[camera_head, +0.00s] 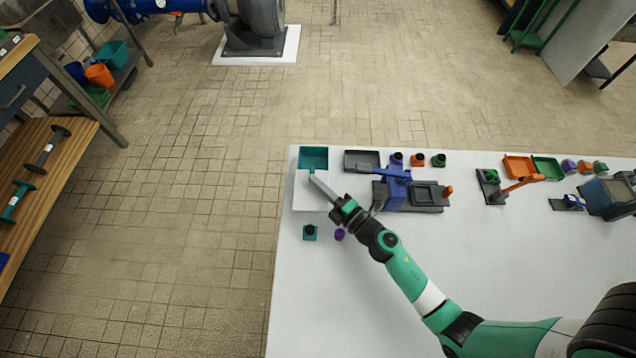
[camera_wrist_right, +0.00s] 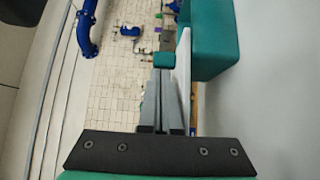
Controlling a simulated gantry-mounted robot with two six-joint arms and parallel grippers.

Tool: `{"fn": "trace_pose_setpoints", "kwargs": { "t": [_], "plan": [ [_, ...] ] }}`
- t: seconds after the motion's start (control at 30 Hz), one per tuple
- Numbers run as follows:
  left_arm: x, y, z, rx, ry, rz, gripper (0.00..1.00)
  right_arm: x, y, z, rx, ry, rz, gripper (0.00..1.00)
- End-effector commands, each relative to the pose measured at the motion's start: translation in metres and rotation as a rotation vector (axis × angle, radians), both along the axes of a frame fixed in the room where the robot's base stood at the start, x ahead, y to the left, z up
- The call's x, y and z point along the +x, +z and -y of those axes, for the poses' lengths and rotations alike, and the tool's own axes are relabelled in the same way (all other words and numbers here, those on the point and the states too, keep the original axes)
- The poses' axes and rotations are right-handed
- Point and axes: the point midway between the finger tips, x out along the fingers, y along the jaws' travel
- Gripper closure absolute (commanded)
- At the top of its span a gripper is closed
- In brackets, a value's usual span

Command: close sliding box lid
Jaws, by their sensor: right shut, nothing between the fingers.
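The teal box (camera_head: 313,151) stands at the table's far left corner, its far part uncovered. Its white lid (camera_head: 303,199) lies slid toward the near side, and the lid also shows edge-on in the right wrist view (camera_wrist_right: 183,65). My right gripper (camera_head: 314,178) is shut and empty, its fingers over the lid near the lid's far edge. In the right wrist view a small teal block (camera_wrist_right: 163,60), perhaps the lid's knob, is right at the fingertips; I cannot tell whether they touch it. The box wall (camera_wrist_right: 210,40) is beside the fingers. My left gripper is not in view.
A grey tray (camera_head: 362,168) and a blue clamp-like fixture (camera_head: 397,185) stand right of the box. A small teal block (camera_head: 310,233) and a purple piece (camera_head: 339,235) lie near the lid. The table's left edge is close; its front left is clear.

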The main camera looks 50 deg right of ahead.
Motion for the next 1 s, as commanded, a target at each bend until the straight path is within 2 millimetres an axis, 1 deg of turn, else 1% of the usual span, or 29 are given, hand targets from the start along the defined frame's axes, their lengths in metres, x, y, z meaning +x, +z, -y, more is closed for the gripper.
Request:
{"fn": "trace_pose_setpoints", "kwargs": {
  "t": [0.2,0.27,0.6,0.77,0.87,1.0],
  "plan": [
    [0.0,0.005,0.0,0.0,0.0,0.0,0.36,0.023,0.002,0.03,0.001,-0.003,0.001,1.0],
    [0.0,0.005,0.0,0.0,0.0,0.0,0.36,0.027,0.001,0.035,0.0,-0.003,0.001,1.0],
    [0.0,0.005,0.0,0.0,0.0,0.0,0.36,0.028,0.0,0.037,0.0,0.0,0.0,1.0],
    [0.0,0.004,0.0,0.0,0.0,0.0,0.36,0.024,-0.001,0.031,0.0,0.001,0.0,1.0],
    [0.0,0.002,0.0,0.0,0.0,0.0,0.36,0.016,-0.002,0.019,0.001,0.003,-0.002,1.0],
    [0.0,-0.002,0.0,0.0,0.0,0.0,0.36,-0.003,-0.002,-0.004,0.0,0.004,-0.001,1.0]
  ]
}}
